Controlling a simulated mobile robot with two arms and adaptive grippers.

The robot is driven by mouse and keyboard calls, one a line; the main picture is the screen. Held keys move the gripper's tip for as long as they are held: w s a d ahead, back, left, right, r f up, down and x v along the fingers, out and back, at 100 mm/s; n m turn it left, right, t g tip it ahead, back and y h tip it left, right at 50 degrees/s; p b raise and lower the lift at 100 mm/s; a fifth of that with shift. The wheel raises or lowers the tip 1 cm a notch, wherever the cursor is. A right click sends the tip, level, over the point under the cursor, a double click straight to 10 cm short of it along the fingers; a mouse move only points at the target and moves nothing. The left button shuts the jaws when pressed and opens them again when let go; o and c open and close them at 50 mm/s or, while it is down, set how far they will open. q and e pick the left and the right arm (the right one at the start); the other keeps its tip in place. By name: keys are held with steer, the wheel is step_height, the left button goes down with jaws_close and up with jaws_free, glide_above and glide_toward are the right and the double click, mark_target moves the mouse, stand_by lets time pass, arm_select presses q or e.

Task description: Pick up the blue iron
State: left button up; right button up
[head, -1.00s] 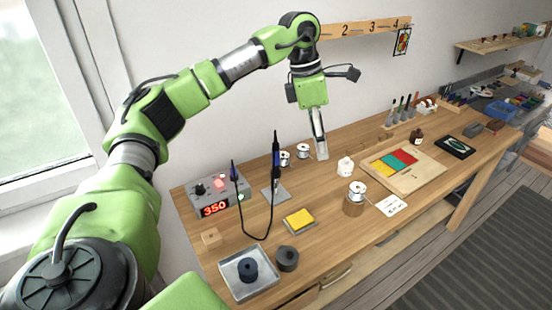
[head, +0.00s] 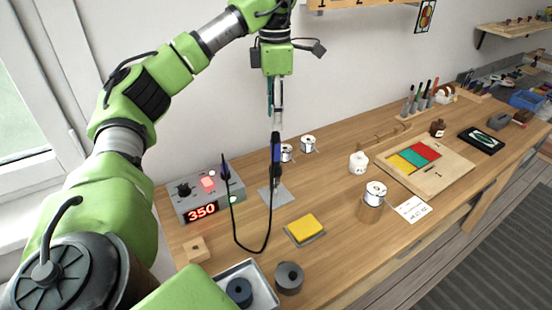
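The blue iron (head: 276,152) has a blue handle and a dark lower part. It stands upright over a grey plate (head: 281,198) at the back left of the bench, with a black cord looping to the grey station. My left gripper (head: 276,122) points down just above the top of the iron in the picture. Its fingers show nearly edge-on, so I cannot tell whether they are open or shut. Nothing shows held in it. My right gripper is not in view.
The grey station (head: 207,195) reading 350 has an upright dark-blue piece (head: 225,168) beside it. Wire spools (head: 308,144) stand behind the iron, close to the wall. A yellow sponge (head: 304,228) lies in front.

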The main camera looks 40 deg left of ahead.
mark_target(275, 156)
arm_select(q)
step_height(275, 156, down, 3)
steer(key=shift+s+f+b, duration=0.1)
steer(key=shift+b, duration=0.5)
step_height(275, 156, down, 4)
steer(key=shift+d+f+p, duration=0.1)
steer(key=shift+f+p, duration=0.15)
steer(key=shift+p, duration=0.15)
steer(key=shift+f, duration=0.5)
step_height(275, 156, down, 5)
steer(key=shift+r+p, duration=0.2)
steer(key=shift+p, duration=0.5)
jaws_close()
